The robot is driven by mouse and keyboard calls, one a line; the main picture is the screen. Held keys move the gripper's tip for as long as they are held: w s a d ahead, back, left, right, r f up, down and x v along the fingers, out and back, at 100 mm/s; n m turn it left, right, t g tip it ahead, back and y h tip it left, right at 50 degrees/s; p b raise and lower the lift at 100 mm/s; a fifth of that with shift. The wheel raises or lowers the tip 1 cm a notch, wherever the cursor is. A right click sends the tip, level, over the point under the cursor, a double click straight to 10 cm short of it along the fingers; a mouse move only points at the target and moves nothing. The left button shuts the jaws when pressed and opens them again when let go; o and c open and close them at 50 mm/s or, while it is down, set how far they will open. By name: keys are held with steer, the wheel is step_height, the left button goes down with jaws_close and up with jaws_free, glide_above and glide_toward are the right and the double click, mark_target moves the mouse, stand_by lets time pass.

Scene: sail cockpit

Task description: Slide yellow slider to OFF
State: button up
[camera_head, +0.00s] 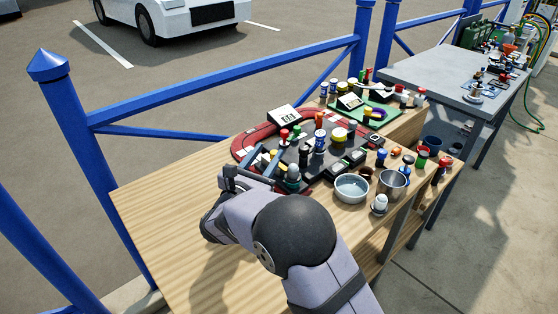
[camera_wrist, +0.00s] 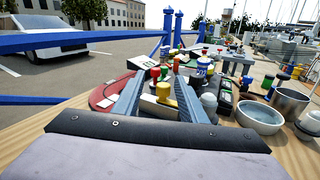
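The board (camera_head: 262,134) is a dark panel with a red border, crowded with knobs and switches, on the wooden table. A yellow knob (camera_wrist: 163,92), which looks like the slider's handle, stands on a pale base in the wrist view. It shows between the two blue-grey fingers of my gripper (camera_wrist: 163,77), with gaps on both sides. My gripper is open and empty. In the head view my gripper (camera_head: 264,158) is low at the board's near left edge. A yellow piece (camera_head: 285,154) shows just beyond its fingers. Slider markings are too small to read.
A metal bowl (camera_head: 351,188) and a steel pot (camera_head: 392,182) stand right of the board. A white-topped knob (camera_head: 379,203) is near the table edge. A green board (camera_head: 378,117) lies behind. The table's left part (camera_head: 150,205) is bare.

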steer(key=shift+d+f+n, duration=0.35)
steer(key=shift+f+n, duration=0.05)
steer(key=shift+f, duration=0.35)
steer(key=shift+p+x, duration=0.65)
steer(key=shift+x, duration=3.05)
